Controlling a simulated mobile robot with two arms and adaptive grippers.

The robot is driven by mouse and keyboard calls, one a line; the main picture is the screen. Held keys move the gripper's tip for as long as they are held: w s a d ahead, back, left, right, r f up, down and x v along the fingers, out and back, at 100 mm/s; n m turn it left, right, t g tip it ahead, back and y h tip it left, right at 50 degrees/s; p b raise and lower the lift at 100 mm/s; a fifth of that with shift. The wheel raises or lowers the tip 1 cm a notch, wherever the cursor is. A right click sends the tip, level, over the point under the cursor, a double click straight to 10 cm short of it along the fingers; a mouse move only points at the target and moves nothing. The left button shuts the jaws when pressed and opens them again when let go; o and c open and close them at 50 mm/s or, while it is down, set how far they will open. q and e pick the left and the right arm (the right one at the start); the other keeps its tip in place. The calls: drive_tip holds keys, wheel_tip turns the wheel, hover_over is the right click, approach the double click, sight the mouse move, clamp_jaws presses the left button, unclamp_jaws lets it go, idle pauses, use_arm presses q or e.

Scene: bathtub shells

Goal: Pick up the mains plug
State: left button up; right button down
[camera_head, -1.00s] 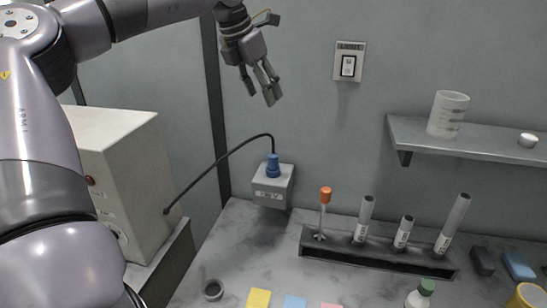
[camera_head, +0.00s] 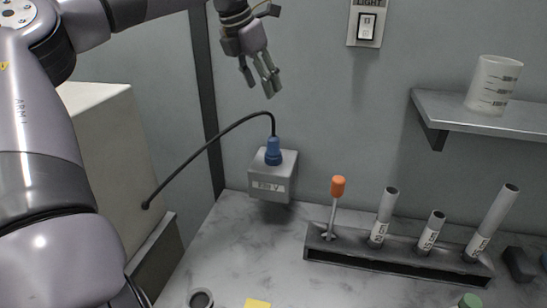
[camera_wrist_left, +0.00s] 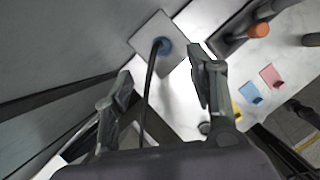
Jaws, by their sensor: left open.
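The mains plug (camera_head: 273,151) is blue and sits upright in the top of a grey socket box (camera_head: 270,186) on the wall at the back of the bench. A black cable (camera_head: 214,143) arcs from the plug's top down to the left, to a pale cabinet. My left gripper (camera_head: 262,86) is open and empty, above the plug and apart from it. In the left wrist view the plug (camera_wrist_left: 163,46) shows beyond the open fingers (camera_wrist_left: 160,92), with the cable running between them. My right gripper is not in view.
A dark rack (camera_head: 400,262) holding an orange-handled tool (camera_head: 337,188) and several tubes stands right of the box. A shelf (camera_head: 490,118) with a beaker (camera_head: 494,85) and a light switch (camera_head: 367,25) are on the wall. The pale cabinet (camera_head: 105,160) stands left.

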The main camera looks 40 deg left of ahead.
use_arm(q)
drive_tip(key=f, duration=0.1)
drive_tip(key=p, duration=0.3)
approach(277, 136)
drive_tip(key=x, duration=0.5)
drive_tip(key=shift+w+a, duration=0.2)
drive_tip(key=shift+w, duration=0.25)
drive_tip(key=x, duration=0.1)
drive_tip(key=p+x, duration=0.1)
drive_tip(key=x, duration=0.1)
drive_tip(key=p+x, duration=0.1)
drive_tip(key=shift+s+a+f, duration=0.1)
drive_tip(key=shift+f, duration=0.7)
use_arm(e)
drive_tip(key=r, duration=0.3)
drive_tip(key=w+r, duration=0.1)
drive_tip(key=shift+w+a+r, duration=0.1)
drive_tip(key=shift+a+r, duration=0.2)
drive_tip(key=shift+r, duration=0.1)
use_arm(q)
drive_tip(key=shift+c, duration=0.4)
clamp_jaws()
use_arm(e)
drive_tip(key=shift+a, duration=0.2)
